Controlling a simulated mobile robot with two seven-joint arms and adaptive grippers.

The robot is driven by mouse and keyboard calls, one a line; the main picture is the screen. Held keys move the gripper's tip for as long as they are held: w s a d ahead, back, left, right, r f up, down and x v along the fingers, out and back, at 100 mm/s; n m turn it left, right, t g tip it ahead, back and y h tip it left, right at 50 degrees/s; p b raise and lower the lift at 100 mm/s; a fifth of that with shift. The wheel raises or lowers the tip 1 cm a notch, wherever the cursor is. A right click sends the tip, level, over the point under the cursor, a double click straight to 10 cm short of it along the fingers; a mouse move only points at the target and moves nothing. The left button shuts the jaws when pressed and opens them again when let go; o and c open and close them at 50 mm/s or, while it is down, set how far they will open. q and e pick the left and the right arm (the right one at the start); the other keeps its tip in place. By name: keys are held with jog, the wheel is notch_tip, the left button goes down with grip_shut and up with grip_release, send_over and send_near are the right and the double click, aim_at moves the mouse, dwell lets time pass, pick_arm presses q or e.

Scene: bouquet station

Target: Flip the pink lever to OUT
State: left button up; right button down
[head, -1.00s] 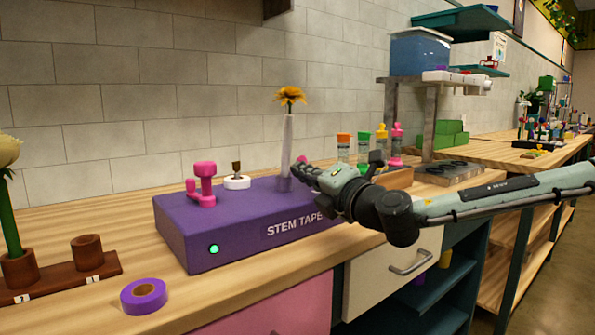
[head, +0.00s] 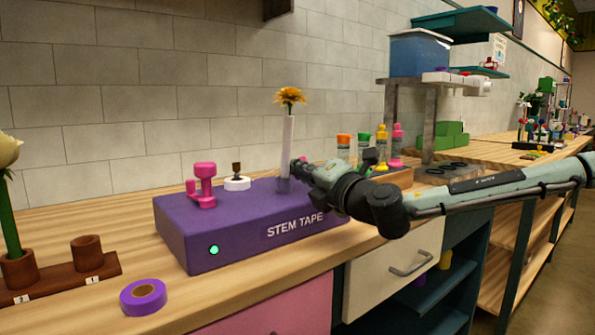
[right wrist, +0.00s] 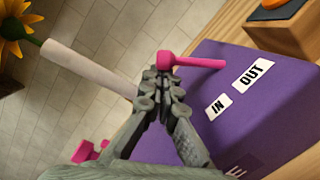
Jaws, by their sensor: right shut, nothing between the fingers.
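The pink lever (right wrist: 195,62) shows in the right wrist view at the purple stem tape box (right wrist: 270,115). Its thick end is just beyond my fingertips and its thin end points right. The IN label (right wrist: 217,106) and OUT label (right wrist: 251,73) are on the box; I cannot tell which one the lever is set to. My right gripper (right wrist: 160,82) is shut and empty, close to the lever's thick end; contact is unclear. In the head view my right gripper (head: 298,171) is over the box's right part (head: 235,222) and mostly hides the lever. My left gripper is out of view.
A white tube with a yellow flower (head: 289,97) stands at the box's back, very close to my right gripper. A pink fitting (head: 202,187) and a white knob (head: 237,183) are on the box's left. A purple tape roll (head: 143,296) lies in front.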

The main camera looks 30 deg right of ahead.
jog(key=shift+d+r+m, duration=0.1)
jog(key=shift+r+m, duration=0.1)
jog(key=shift+m, duration=0.1)
jog(key=shift+d+r+m+p, duration=0.3)
jog(key=shift+r+m, duration=0.05)
jog(key=shift+m, duration=0.25)
jog(key=d+m+p, duration=0.1)
jog(key=r+m+p, duration=0.1)
jog(key=m, duration=0.1)
jog(key=shift+w+d+r+g, duration=0.1)
jog(key=shift+d+r+g, duration=0.1)
jog(key=shift+d+g, duration=0.15)
jog(key=shift+d+m, duration=0.1)
jog(key=shift+m, duration=0.3)
jog(key=shift+d+f, duration=0.1)
jog(key=shift+f, duration=0.05)
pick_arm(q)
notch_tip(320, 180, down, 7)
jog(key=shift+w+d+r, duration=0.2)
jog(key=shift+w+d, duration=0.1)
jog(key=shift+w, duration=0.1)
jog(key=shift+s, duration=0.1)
